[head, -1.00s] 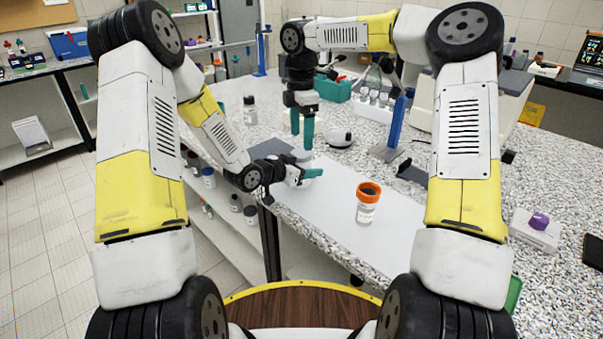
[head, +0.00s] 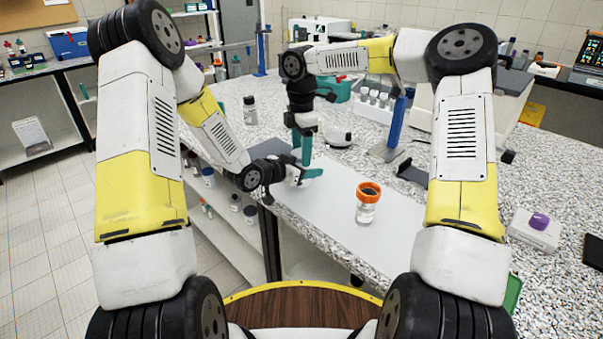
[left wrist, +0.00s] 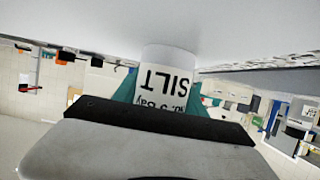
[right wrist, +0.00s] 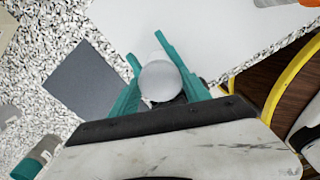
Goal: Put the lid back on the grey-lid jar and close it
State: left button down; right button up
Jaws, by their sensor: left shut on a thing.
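The jar (left wrist: 170,65) is white with a label reading SILT. It stands on the white mat, and my left gripper (head: 306,175) is shut around it from the side. In the right wrist view a round grey lid (right wrist: 160,81) shows from above, between the teal fingers of my right gripper (right wrist: 150,55). In the head view my right gripper (head: 302,148) points down right over the jar and hides most of its top. The fingers lie close on both sides of the lid; whether they press on it I cannot tell. The lid's seating is hidden.
An orange-rimmed jar (head: 367,203) stands to the right on the white mat (head: 335,215). A dark grey pad (right wrist: 88,78) lies beside the mat. A blue stand (head: 392,130) and a white box with a purple item (head: 539,220) are farther right.

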jog(key=c, duration=0.4)
jog(key=m, duration=0.3)
jog(key=shift+w, duration=0.1)
jog(key=o, duration=1.6)
jog(key=shift+c, duration=0.2)
jog(key=shift+r, duration=2.3)
